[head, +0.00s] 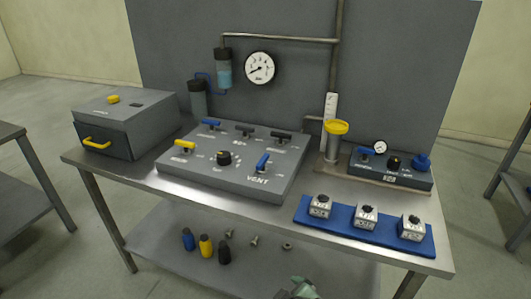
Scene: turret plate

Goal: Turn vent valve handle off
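The vent valve handle (262,161) is a blue lever at the front right of the grey valve panel (222,187), just above the printed word VENT. It points obliquely, away from the front edge and slightly right, unlike the other levers, which lie nearly crosswise. Nothing touches it. Neither of my grippers can be made out. A grey-green piece (300,289) is cut off by the bottom edge of the view, and I cannot tell what it is.
The panel also carries a yellow lever (184,145), a blue lever (210,123), two black levers and a black knob (224,158). A grey box (125,120) stands left. A yellow-topped cylinder (336,140), a small control box (390,175) and a blue mat (340,222) with blocks are right.

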